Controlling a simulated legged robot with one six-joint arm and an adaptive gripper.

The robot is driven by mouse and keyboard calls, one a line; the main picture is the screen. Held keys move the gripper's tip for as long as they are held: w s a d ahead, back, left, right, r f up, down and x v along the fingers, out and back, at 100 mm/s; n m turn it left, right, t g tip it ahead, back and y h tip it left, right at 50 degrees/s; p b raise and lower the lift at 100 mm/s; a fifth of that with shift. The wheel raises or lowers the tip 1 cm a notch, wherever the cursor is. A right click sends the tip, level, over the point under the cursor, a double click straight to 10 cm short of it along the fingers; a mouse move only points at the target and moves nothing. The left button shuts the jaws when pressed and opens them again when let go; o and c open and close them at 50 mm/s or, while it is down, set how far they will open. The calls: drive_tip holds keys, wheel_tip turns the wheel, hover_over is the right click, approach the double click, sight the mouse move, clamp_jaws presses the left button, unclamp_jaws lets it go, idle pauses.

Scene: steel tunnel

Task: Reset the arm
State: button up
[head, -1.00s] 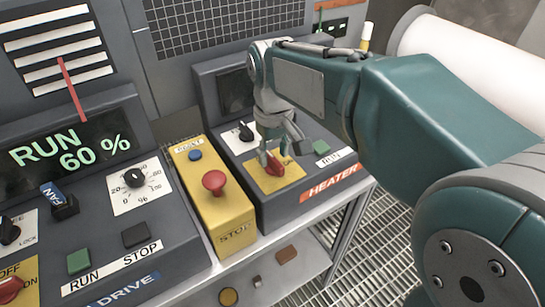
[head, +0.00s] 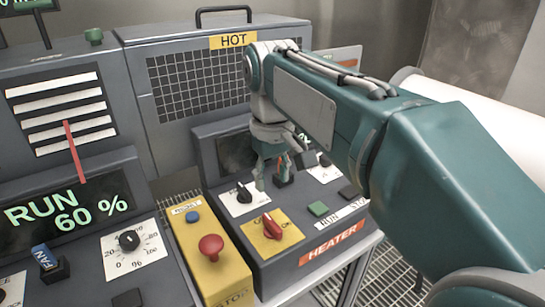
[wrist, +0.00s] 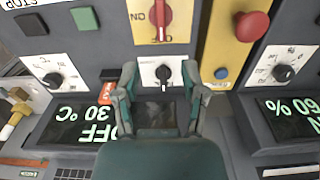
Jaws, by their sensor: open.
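My teal arm reaches in from the right in the head view. My gripper (head: 272,178) is open and empty, above the back part of the heater box (head: 325,232). The red rotary switch (head: 272,226) on its yellow plate is in front of the gripper, clear of the fingers. In the wrist view my gripper (wrist: 162,88) has its fingers spread, with a small black knob (wrist: 163,73) seen between them. The red switch (wrist: 160,18) is beyond them at the top. The heater display (wrist: 80,117) reads OFF and 30 °C, partly hidden by my gripper.
A yellow box with a red stop button (head: 211,247) stands left of the heater box. The drive panel's display (head: 65,207) reads RUN 60 %. A grille cabinet marked HOT (head: 233,41) stands behind. A white cylinder (head: 480,120) lies at the right.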

drive_tip(key=s+d+f+m+t, duration=0.2)
drive_tip(key=s+d+f+m, duration=0.1)
drive_tip(key=s+d+f, duration=0.2)
drive_tip(key=s+d+f+m+t, duration=0.3)
drive_tip(key=s+d+f+m, duration=0.1)
drive_tip(key=s+d, duration=0.6)
drive_tip(key=shift+d+f+t, duration=0.3)
drive_tip(key=shift+d+f, duration=0.3)
drive_tip(key=shift+d, duration=0.9)
drive_tip(key=shift+s, duration=0.1)
